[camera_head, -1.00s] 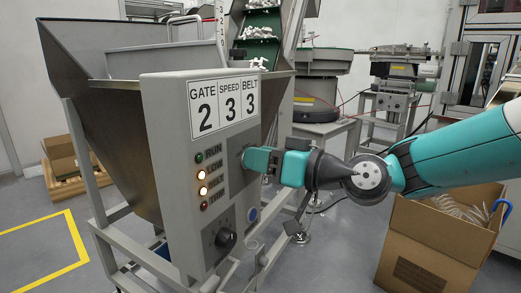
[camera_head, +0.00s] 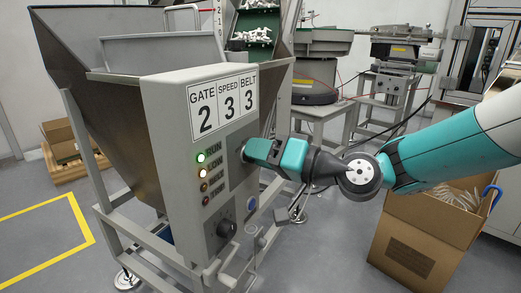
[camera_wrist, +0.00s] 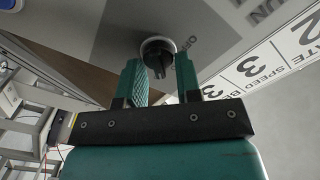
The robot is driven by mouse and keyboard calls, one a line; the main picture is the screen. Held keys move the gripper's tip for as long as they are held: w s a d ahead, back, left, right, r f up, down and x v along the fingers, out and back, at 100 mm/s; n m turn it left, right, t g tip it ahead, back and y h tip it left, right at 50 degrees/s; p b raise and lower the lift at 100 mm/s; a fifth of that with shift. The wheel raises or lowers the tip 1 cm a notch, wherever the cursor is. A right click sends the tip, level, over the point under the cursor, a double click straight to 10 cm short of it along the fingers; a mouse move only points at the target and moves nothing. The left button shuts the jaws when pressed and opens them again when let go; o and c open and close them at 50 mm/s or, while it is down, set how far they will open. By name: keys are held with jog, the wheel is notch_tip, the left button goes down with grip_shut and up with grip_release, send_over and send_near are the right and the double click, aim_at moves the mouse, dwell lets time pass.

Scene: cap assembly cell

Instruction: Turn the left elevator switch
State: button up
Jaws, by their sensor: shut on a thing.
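A black rotary switch (camera_wrist: 158,55) with a pale round collar sits on the grey control panel (camera_head: 180,120). In the wrist view my gripper's green fingers (camera_wrist: 160,82) stand on both sides of its knob, shut on it. In the head view my gripper (camera_head: 246,151) reaches the panel from the right, and its fingers hide this switch. The two lamps below are dim.
A sign (camera_head: 223,104) above reads GATE 2, SPEED 3, BELT 3. A blue button (camera_head: 251,203) is below my gripper. The steel hopper (camera_head: 95,110) stands behind the panel. An open cardboard box (camera_head: 415,240) is under my arm. The floor at front left is clear.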

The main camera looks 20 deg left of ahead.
dwell(0.3)
jog(key=o, duration=0.8)
jog(key=s+d+b, duration=0.1)
jog(key=s+d, duration=0.1)
jog(key=d, duration=1.5)
jog(key=shift+s+d+b, duration=0.15)
jog(key=shift+s+b, duration=0.15)
